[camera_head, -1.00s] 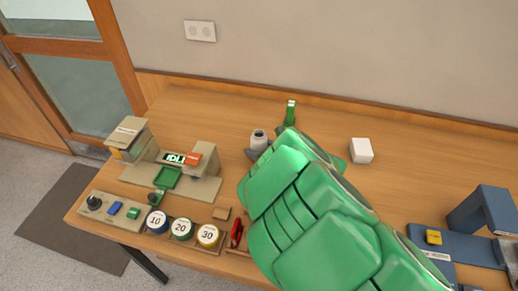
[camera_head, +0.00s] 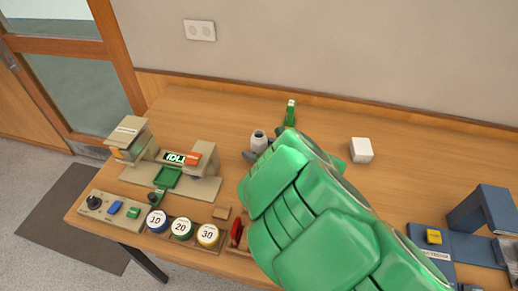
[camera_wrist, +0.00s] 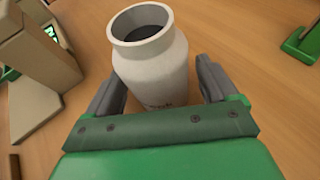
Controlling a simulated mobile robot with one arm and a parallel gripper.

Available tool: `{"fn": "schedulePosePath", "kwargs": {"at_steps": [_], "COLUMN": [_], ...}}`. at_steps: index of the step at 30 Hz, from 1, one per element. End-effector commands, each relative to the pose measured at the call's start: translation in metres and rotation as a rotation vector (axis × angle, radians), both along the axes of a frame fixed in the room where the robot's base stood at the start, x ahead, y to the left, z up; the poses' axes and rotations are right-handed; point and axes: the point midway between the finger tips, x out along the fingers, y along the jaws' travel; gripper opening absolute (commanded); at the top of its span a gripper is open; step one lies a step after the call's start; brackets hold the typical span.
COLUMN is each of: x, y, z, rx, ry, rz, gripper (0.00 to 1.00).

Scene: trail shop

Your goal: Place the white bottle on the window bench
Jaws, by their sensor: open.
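The white bottle (camera_head: 259,141) stands upright on the wooden table, left of my green arm in the head view. In the wrist view the white bottle (camera_wrist: 151,58) is large, with an open dark mouth and small print low on its side. My gripper (camera_wrist: 160,88) is open, with one grey finger on each side of the bottle and a gap visible at the right finger. In the head view my gripper (camera_head: 254,154) is beside the bottle and partly hidden by my arm. I cannot make out which surface is the window bench.
A beige device with a display (camera_head: 175,159) stands left of the bottle. Numbered round pieces (camera_head: 182,229) lie at the table's front edge. A white block (camera_head: 361,150) stands to the right, and a green object (camera_head: 290,112) behind. A blue fixture (camera_head: 480,212) is at far right.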

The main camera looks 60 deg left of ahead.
Motion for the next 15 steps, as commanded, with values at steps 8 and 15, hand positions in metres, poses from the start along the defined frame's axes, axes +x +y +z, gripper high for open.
{"fn": "schedulePosePath", "kwargs": {"at_steps": [8,15], "x": [0.003,0.01], "y": [-0.016,-0.047], "z": [0.008,0.022], "rx": [-0.002,-0.001], "ry": [-0.003,-0.004], "rz": [0.001,-0.001], "gripper": [0.86,0.86]}}
